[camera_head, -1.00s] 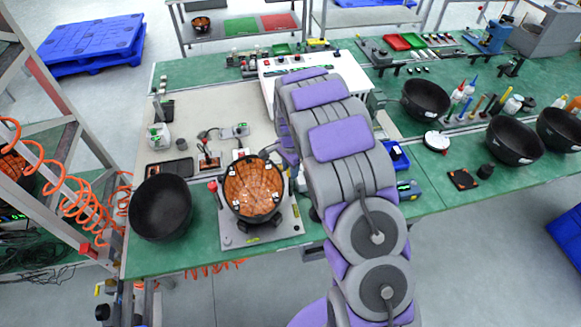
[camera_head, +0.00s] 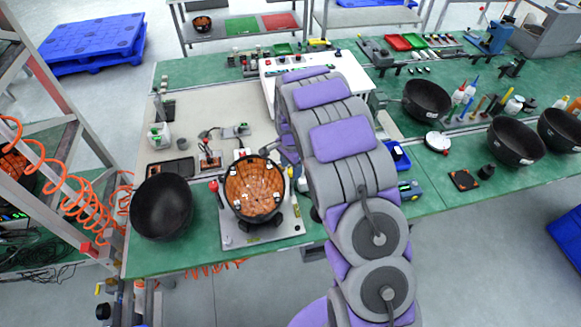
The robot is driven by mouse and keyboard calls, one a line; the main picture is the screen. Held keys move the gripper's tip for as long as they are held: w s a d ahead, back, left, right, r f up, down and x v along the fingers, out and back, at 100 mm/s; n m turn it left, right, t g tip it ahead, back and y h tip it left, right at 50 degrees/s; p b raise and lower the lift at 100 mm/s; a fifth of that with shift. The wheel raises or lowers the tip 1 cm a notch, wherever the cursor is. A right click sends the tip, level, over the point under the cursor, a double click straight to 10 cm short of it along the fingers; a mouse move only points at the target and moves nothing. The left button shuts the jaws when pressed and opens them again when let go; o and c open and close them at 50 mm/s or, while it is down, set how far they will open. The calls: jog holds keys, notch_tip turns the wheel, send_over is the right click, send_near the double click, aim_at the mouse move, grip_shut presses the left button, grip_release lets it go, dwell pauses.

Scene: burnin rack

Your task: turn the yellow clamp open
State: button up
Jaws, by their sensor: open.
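A round black fixture (camera_head: 229,205) holds an orange-brown patterned disc (camera_head: 254,187) on a grey plate (camera_head: 291,228) on the green bench. A small yellow part, which looks like the yellow clamp (camera_head: 291,173), shows at the right edge of the fixture, close under my arm. It is too small to tell how it is turned. A red-topped clamp (camera_head: 213,187) stands at the left edge. My gripper (camera_head: 284,159) is open, just above and beside the yellow part, mostly hidden behind my grey and purple arm. I cannot tell whether they touch.
A black bowl (camera_head: 161,207) stands left of the fixture. A white control box (camera_head: 356,77) is behind my arm. Several black bowls, bottles and tools fill the bench to the right. An orange coiled hose (camera_head: 75,205) hangs by the rack at the left.

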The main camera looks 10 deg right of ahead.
aim_at(291, 170)
notch_tip(291, 170, up, 17)
jog(key=p, duration=0.1)
jog(key=shift+f, duration=0.15)
dwell(0.4)
jog(key=s+r+n+b, duration=0.1)
jog(key=s+r+n, duration=0.2)
jog(key=s, duration=0.6)
jog(key=s+r+n+b, duration=0.2)
jog(key=s, duration=0.7)
jog(key=s+f+n+g+b, duration=0.1)
jog(key=s+n, duration=0.7)
jog(key=s, duration=1.6)
notch_tip(291, 170, down, 2)
jog(key=shift+a+f+g+b, duration=0.15)
jog(key=shift+g+b, duration=0.25)
jog(key=shift+b, duration=0.2)
